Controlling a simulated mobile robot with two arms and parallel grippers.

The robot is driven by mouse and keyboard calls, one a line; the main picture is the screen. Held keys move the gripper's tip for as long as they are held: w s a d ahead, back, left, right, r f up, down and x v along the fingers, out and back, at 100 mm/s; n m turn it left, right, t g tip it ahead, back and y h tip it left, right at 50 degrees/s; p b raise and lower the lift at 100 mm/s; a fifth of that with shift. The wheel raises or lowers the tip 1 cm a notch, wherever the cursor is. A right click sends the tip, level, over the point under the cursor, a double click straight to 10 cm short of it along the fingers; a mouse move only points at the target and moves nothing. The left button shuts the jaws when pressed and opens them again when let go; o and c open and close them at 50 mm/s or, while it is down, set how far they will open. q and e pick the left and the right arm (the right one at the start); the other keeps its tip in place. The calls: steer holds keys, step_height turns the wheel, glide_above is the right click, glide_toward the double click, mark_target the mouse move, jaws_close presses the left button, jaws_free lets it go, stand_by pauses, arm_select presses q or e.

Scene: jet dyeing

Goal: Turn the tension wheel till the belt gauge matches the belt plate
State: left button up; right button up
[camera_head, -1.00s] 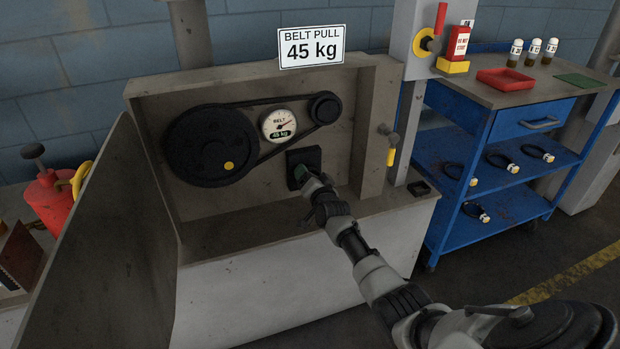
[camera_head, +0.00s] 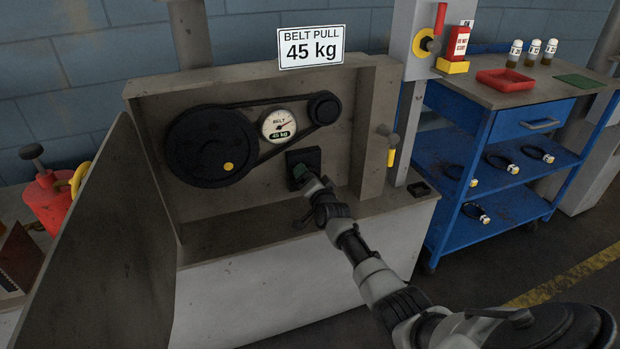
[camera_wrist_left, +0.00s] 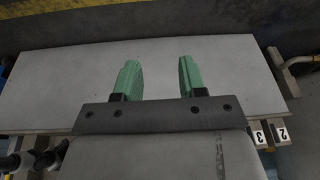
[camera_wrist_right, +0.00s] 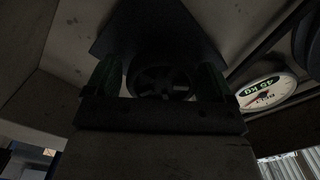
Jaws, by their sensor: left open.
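The belt gauge (camera_head: 279,126) is a white round dial with a needle toward its upper right and a green 45 kg label. The belt plate (camera_head: 311,46) above reads "BELT PULL 45 kg". The dark tension wheel (camera_wrist_right: 160,80) sits on a square black mount (camera_head: 313,158), mostly hidden behind my right gripper in the head view. My right gripper (camera_head: 301,172) is at the mount; in the right wrist view its green fingers close on both sides of the wheel. My left gripper (camera_wrist_left: 156,80) is open and empty, above a grey panel, outside the head view.
A large dark pulley (camera_head: 212,146) and a small pulley (camera_head: 325,108) carry the belt beside the gauge. A raised side panel (camera_head: 105,235) stands at the left. A blue trolley (camera_head: 490,170) with bottles and a red tray (camera_head: 505,80) stands at the right.

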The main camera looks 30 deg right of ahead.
steer(key=shift+o, duration=0.6)
arm_select(q)
steer(key=shift+w, duration=0.15)
arm_select(e)
steer(key=shift+r, duration=0.1)
arm_select(q)
steer(key=shift+w+r, duration=0.15)
steer(key=shift+w, duration=0.05)
arm_select(e)
steer(key=shift+s, duration=0.1)
arm_select(q)
step_height(320, 180, down, 14)
steer(key=p, duration=0.4)
steer(key=shift+d+r+g, duration=0.15)
steer(key=shift+d+g, duration=0.05)
steer(key=shift+g, duration=0.2)
arm_select(e)
steer(key=v, duration=1)
steer(key=shift+s, duration=0.25)
arm_select(q)
steer(key=shift+s, duration=0.1)
arm_select(e)
steer(key=shift+a, duration=0.15)
